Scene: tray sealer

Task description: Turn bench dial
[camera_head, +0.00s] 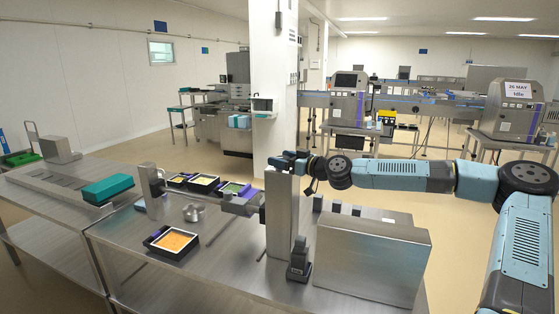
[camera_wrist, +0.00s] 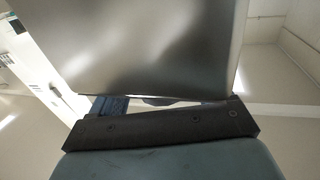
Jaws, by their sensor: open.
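A short round metal piece (camera_head: 195,213), possibly the bench dial, sits on the steel bench (camera_head: 215,262) left of centre; I cannot make out markings on it. My gripper (camera_head: 283,160) is at the top of a tall metal column (camera_head: 280,218) on the bench, well to the right of and above the round piece. My gripper is open, with nothing seen between its fingers. In the wrist view a large smooth metal surface (camera_wrist: 150,45) fills the upper middle, close in front of my gripper (camera_wrist: 172,100), and hides what lies behind it.
A black tray with orange food (camera_head: 173,241) lies at the bench's front. Several filled trays (camera_head: 203,183) stand in a row behind. A metal box (camera_head: 370,262) and a small dark-based post (camera_head: 299,260) stand right.

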